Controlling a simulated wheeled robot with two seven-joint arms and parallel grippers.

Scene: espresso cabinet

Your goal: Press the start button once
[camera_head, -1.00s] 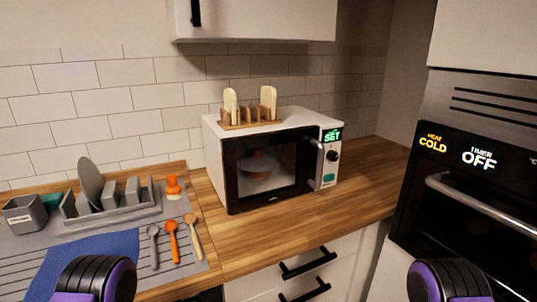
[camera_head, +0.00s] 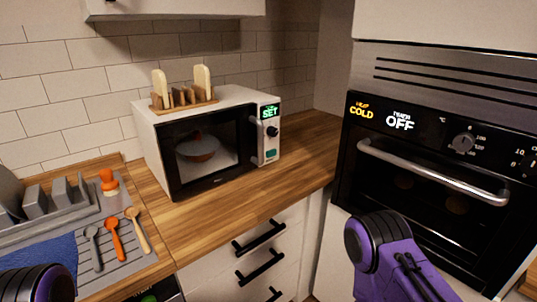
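A white microwave (camera_head: 190,105) with a black-framed glass door stands on the wooden counter, its door shut. Its right-hand control panel has a green display (camera_head: 269,112) reading "SET", a dark round knob (camera_head: 272,131) and a small green button (camera_head: 271,153) low down. I cannot read any label on that button. A dish with food shows dimly through the door glass. Purple and black parts of my two arms show at the bottom left and bottom right, away from the microwave. Neither gripper's fingers are in view.
A toast rack (camera_head: 184,99) with bread stands on top of the microwave. An oven (camera_head: 435,190) with a long metal handle is at right. Spoons (camera_head: 114,240) and a dish rack (camera_head: 55,208) lie at left. The counter (camera_head: 235,190) before the microwave is clear.

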